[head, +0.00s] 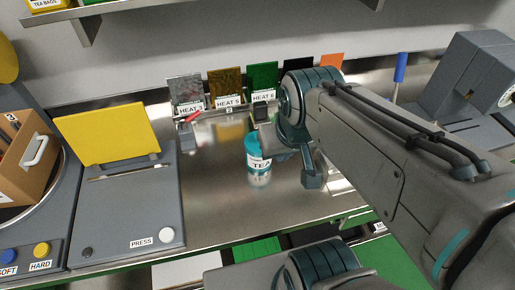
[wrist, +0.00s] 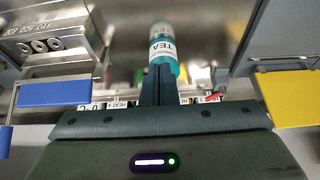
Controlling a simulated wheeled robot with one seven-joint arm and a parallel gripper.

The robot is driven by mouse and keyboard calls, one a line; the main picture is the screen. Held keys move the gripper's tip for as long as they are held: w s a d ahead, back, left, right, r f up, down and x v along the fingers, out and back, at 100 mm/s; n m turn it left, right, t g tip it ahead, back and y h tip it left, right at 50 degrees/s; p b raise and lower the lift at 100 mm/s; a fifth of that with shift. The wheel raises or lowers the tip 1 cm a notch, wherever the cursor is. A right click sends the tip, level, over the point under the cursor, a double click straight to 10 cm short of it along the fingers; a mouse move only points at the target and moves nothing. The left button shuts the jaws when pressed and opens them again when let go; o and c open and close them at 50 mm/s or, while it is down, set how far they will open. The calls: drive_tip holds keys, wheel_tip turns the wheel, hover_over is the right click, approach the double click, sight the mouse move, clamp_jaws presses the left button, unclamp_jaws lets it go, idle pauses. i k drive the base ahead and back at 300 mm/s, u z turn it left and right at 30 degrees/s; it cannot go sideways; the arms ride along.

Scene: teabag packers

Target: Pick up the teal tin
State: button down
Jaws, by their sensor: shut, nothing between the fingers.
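The teal tin (head: 252,147) is a small cylinder with a white TEA label. It stands on the steel counter in the middle of the head view, partly covered by my arm at its right. In the wrist view the tin (wrist: 163,49) shows just beyond the fingertips. My gripper (wrist: 158,72) has its two dark fingers shut together with nothing between them, pointing at the tin. Whether the fingertips touch it I cannot tell. In the head view my arm hides most of the gripper.
A grey press machine with a yellow plate (head: 108,134) stands left, beside a cardboard box (head: 24,160). Several heat-labelled sample cards, including a green one (head: 262,77), stand behind the tin. A grey machine (head: 473,68) is at right. Bare counter (head: 215,185) lies left of the tin.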

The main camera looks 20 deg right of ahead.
sight(255, 163)
drive_tip(key=k, duration=0.5)
drive_tip(key=z, duration=1)
drive_tip(key=k, duration=0.65)
drive_tip(key=u, duration=1)
drive_tip(key=i, duration=0.95)
